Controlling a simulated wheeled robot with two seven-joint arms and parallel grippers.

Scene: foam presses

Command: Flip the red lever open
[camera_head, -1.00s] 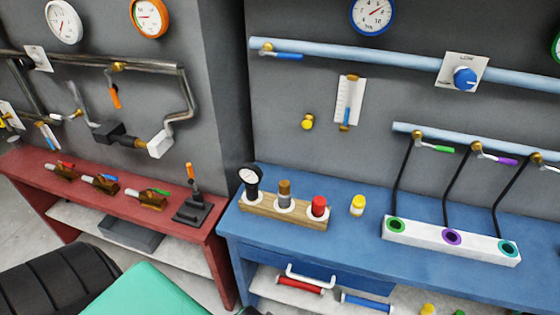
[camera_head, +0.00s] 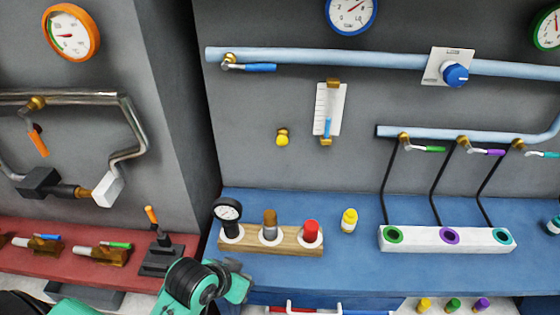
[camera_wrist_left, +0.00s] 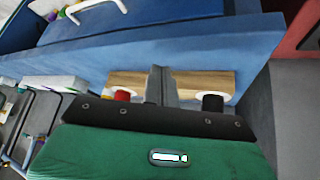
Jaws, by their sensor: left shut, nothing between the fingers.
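No red lever stands out in the head view now. The lever handles that show there are blue (camera_head: 258,67) on the upper pipe, orange (camera_head: 39,143) on the left pipe, and green (camera_head: 430,149), purple (camera_head: 488,152) and teal (camera_head: 545,154) on the lower pipe. My left arm comes in at the bottom of the head view, in front of the blue bench. In the left wrist view my left gripper (camera_wrist_left: 162,85) is shut and empty, with its fingers over the wooden block. My right gripper is not in view.
A wooden block (camera_head: 255,243) holds a gauge (camera_head: 228,211), a brown-topped piece (camera_head: 270,222) and a red-topped piece (camera_head: 311,232). A yellow bottle (camera_head: 348,221) and a white socket block (camera_head: 425,240) stand to its right. A red bench (camera_head: 60,268) is at left.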

